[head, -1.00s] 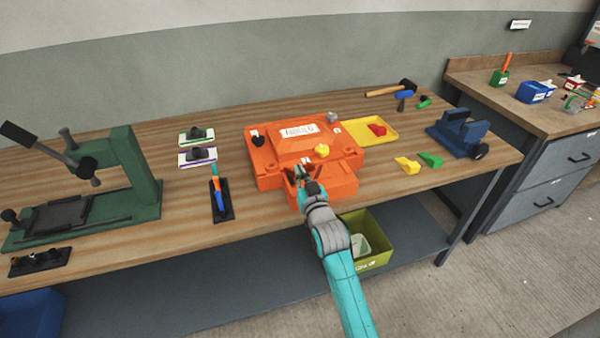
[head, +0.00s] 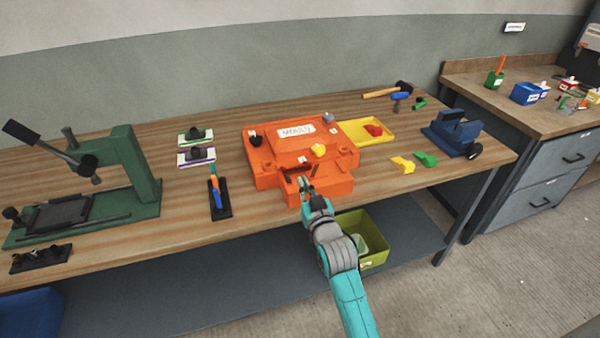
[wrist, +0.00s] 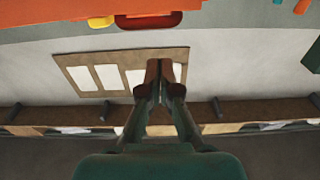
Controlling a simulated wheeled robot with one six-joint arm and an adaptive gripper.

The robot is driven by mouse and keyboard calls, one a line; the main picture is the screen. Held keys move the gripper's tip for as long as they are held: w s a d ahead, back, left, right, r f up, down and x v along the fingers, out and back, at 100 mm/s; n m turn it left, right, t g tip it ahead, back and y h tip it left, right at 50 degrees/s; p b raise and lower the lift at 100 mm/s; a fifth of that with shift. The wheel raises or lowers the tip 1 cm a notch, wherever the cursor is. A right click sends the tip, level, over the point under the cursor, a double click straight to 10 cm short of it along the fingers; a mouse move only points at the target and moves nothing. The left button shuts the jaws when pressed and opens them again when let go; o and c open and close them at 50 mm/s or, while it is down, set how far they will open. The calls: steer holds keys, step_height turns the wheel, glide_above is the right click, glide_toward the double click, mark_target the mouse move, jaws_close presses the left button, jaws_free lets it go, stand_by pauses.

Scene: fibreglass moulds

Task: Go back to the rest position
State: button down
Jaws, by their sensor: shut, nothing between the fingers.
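My gripper (head: 306,186) is at the front of the orange mould (head: 265,179), beside its lower front block, in the head view. In the wrist view my gripper (wrist: 159,78) has its two fingertips together with nothing between them. I cannot tell in the head view whether the fingertips touch the orange block. My teal arm reaches up to it from the bottom of the picture, past the bench's front edge.
A wooden bench (head: 110,262) holds a green press (head: 137,168), a yellow tray (head: 357,140), a blue vise (head: 453,133) and small yellow and green pieces (head: 402,164). A green bin (head: 375,258) stands on the shelf below. The floor at right is clear.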

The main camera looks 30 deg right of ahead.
steer(key=s+a+f+n+y, duration=0.1)
steer(key=s+a+f, duration=0.3)
steer(key=s, duration=0.4)
steer(key=s+a+f+g+y, duration=0.1)
steer(key=s+a+f, duration=0.3)
steer(key=s, duration=0.4)
steer(key=s+a+f+n+y, duration=0.1)
steer(key=s+a+f, duration=0.3)
steer(key=s, duration=0.5)
steer(key=s+a+r+g+y, duration=0.1)
steer(key=s+a+r, duration=0.1)
steer(key=s, duration=0.9)
steer(key=s+a+r+n+g+y, duration=0.1)
steer(key=s+a+r, duration=0.1)
steer(key=s, duration=0.9)
steer(key=shift+a+r, duration=0.15)
steer(key=shift+a, duration=0.6)
